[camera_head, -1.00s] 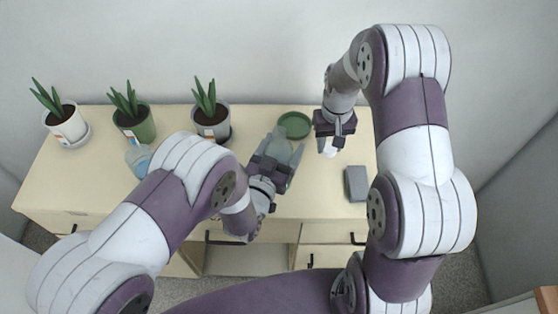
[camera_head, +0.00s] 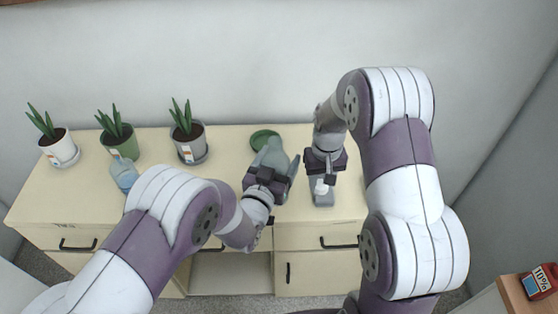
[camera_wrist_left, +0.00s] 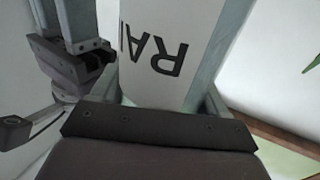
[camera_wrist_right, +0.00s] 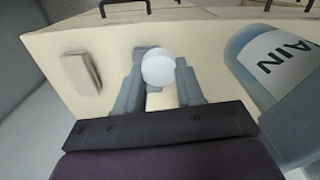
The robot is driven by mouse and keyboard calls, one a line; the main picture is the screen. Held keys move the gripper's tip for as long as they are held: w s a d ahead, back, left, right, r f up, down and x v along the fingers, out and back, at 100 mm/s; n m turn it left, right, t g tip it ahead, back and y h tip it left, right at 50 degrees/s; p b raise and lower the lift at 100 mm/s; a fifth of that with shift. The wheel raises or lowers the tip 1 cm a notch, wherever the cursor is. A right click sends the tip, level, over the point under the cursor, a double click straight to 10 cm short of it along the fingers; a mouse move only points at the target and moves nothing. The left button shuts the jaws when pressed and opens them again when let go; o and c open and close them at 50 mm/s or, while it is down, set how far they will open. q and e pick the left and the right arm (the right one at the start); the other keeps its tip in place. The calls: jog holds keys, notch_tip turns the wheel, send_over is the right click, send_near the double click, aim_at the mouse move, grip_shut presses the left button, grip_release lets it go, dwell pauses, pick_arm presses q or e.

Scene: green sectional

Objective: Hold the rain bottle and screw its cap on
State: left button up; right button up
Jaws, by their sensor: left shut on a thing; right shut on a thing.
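The rain bottle (camera_head: 272,156) is grey-green and translucent, with a white label. My left gripper (camera_head: 266,180) is shut on it above the dresser. The left wrist view shows the bottle's label (camera_wrist_left: 165,45) close up with the letters "RAI". My right gripper (camera_head: 323,172) is shut on the white round cap (camera_head: 321,187), to the right of the bottle and apart from it. In the right wrist view the cap (camera_wrist_right: 158,68) sits between the fingertips, with the bottle (camera_wrist_right: 270,75) at the right edge. The bottle's mouth is not clearly visible.
The cream dresser (camera_head: 90,205) carries several potted plants, including one in a white pot (camera_head: 60,149), a pale blue bottle (camera_head: 123,173) and a green saucer (camera_head: 263,137).

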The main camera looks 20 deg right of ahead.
pick_arm(q)
jog(key=c, duration=0.8)
jog(key=shift+r, duration=0.1)
jog(key=shift+c, duration=0.2)
